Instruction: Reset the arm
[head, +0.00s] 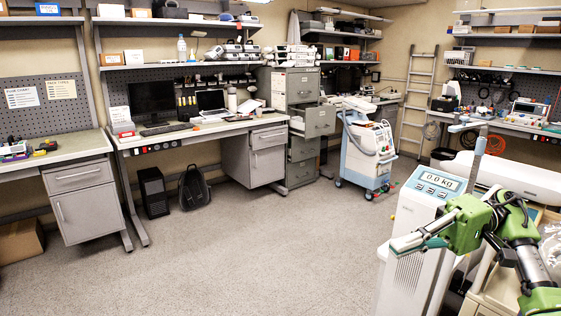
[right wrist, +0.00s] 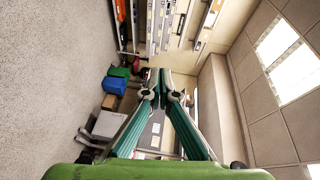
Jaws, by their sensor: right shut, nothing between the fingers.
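My right arm, with green and dark joints, comes in from the right in the head view. Its gripper (head: 400,245) points left, in front of the white and blue scale unit (head: 408,283) with a "0.0 kg" display. I cannot tell whether it touches that unit. In the right wrist view the gripper's teal fingers (right wrist: 160,78) come together at the tips, with nothing seen between them. My left gripper is in neither view.
A white and blue medical cart (head: 366,160) stands on the floor at the back. Workbenches (head: 205,131) line the wall, beside a grey filing cabinet (head: 299,175). A ladder (head: 418,100) leans at the back. The carpet (head: 230,250) in the middle is clear.

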